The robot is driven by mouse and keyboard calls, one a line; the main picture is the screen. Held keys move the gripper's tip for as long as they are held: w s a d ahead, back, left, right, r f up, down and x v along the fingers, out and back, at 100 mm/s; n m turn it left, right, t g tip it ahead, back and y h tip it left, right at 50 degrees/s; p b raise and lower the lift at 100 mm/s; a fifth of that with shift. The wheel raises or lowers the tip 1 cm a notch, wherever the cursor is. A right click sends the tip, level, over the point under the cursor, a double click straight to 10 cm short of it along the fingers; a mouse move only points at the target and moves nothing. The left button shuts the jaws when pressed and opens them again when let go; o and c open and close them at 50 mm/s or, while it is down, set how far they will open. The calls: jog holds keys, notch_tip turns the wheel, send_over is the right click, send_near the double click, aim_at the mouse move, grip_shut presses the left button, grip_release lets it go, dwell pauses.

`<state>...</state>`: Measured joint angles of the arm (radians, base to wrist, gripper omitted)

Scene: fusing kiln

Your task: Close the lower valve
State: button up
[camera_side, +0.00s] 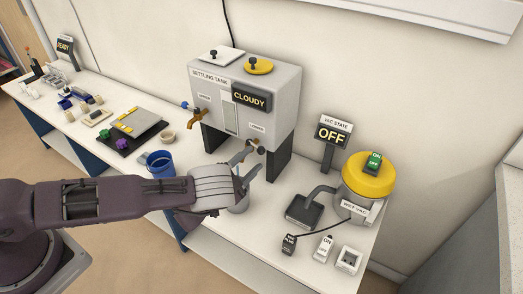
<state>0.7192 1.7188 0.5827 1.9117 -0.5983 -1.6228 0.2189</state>
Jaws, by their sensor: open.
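The settling tank (266,110) is a grey box on dark legs, with a sign reading CLOUDY. Its lower valve (261,150) is a small fitting on the front face, below the LOWER label at the right. My gripper (254,160) reaches in from the left, with its two fingers spread and the tips close to the lower valve. The jaws look empty. The fingers partly hide the valve, so its handle position and any contact are unclear. The upper valve (197,115) is a brass tap with a blue handle, further left on the tank front.
A pale container (240,204) stands below my gripper, partly hidden. A blue cup (160,164) is to the left. The VAC STATE sign (333,133) reads OFF.

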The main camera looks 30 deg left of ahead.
aim_at(259, 153)
jog(key=w, duration=0.5)
jog(key=shift+w+d+r, duration=0.1)
jog(key=shift+w+d, duration=0.1)
jog(key=shift+w, duration=0.2)
grip_shut()
jog(key=shift+d, duration=0.1)
